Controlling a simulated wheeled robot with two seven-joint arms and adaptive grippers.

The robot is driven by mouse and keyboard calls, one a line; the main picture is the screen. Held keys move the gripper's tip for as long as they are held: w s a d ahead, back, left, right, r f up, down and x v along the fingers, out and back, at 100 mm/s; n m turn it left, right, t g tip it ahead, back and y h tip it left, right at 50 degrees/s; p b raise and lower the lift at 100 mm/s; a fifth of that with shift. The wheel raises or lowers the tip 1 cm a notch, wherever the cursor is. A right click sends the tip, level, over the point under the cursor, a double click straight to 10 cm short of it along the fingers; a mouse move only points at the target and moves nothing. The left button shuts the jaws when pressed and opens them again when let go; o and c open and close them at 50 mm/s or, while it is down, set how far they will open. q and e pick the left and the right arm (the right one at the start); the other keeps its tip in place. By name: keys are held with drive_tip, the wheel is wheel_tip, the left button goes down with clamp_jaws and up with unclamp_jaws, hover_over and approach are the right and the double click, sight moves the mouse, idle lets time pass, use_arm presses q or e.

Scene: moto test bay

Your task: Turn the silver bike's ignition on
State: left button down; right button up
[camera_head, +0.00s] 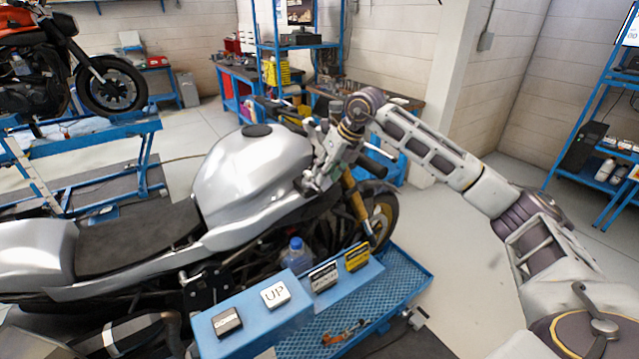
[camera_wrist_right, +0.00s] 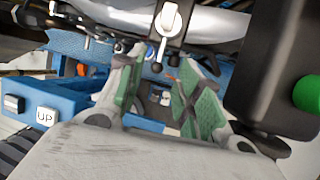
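The silver bike (camera_head: 250,180) stands on a blue lift, its tank and seat to the left and its handlebar end towards the middle. My right arm comes in from the right, and its gripper (camera_head: 318,168) is at the handlebar area, just right of the tank. The ignition is not clearly visible in the head view. My left gripper is out of view.
A blue control box (camera_head: 255,312) with an UP button (camera_head: 275,293) stands in front of the bike. A bottle (camera_head: 297,256) is beside it. An orange bike (camera_head: 40,65) on another lift is at the back left. Blue shelving (camera_head: 590,130) stands at right; floor between is clear.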

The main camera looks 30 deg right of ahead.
sight(313, 186)
drive_tip(key=shift+p+x, duration=0.5)
drive_tip(key=shift+x, duration=2.4)
drive_tip(key=shift+c, duration=0.2)
clamp_jaws()
